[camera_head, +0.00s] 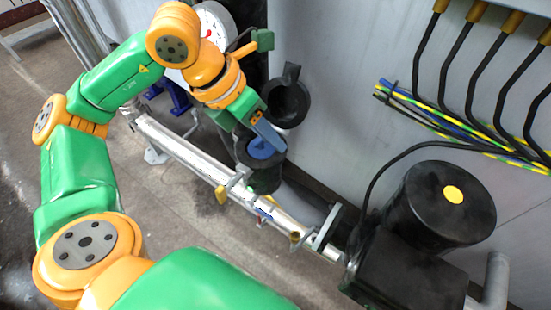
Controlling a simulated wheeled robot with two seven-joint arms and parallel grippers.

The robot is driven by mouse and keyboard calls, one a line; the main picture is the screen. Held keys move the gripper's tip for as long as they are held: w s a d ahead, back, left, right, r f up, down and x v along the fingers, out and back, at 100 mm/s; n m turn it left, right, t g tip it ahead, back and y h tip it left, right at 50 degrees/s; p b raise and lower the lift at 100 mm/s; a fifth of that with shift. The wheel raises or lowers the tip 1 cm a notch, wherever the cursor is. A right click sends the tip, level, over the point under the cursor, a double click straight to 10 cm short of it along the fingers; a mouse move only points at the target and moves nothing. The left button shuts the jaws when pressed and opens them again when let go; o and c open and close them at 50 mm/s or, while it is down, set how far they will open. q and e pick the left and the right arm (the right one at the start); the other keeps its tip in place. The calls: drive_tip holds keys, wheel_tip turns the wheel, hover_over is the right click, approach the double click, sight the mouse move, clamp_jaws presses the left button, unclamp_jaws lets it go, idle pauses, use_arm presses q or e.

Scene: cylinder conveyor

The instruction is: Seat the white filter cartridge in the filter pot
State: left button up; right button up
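The dark filter pot (266,181) stands upright beside the metal pipe in the middle of the view, with its round mouth open. Its black lid (291,98) stands open behind it, against the wall. A blue round piece (260,150) shows inside the mouth; it may be the top of the cartridge. No white cartridge body can be made out. My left gripper (262,138) points down at the mouth, right over the blue piece. One grey finger shows; the other is hidden, so its opening and any hold are unclear. My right gripper is out of view.
A metal pipe (190,155) with clamps and valves runs diagonally past the pot. A white dial gauge (214,28) is behind my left arm. A black motor (440,205) stands at right. Cables (450,128) hang on the grey wall. Floor at lower left is open.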

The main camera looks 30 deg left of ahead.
sight(260, 138)
use_arm(q)
drive_tip(key=w+a+f+y, duration=0.1)
drive_tip(key=f, duration=0.1)
drive_tip(key=w+a+f+y+p, duration=0.1)
drive_tip(key=a+f, duration=0.1)
drive_tip(key=w+a+f, duration=0.1)
drive_tip(key=a+f, duration=0.1)
drive_tip(key=shift+w+f+n+y, duration=0.3)
drive_tip(key=shift+w+y, duration=0.1)
drive_tip(key=shift+w+d+f+t, duration=0.15)
drive_tip(key=shift+w+f+t, duration=0.05)
drive_tip(key=shift+f+t, duration=0.1)
drive_tip(key=shift+d, duration=0.1)
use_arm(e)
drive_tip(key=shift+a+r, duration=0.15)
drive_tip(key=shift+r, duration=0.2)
use_arm(q)
clamp_jaws()
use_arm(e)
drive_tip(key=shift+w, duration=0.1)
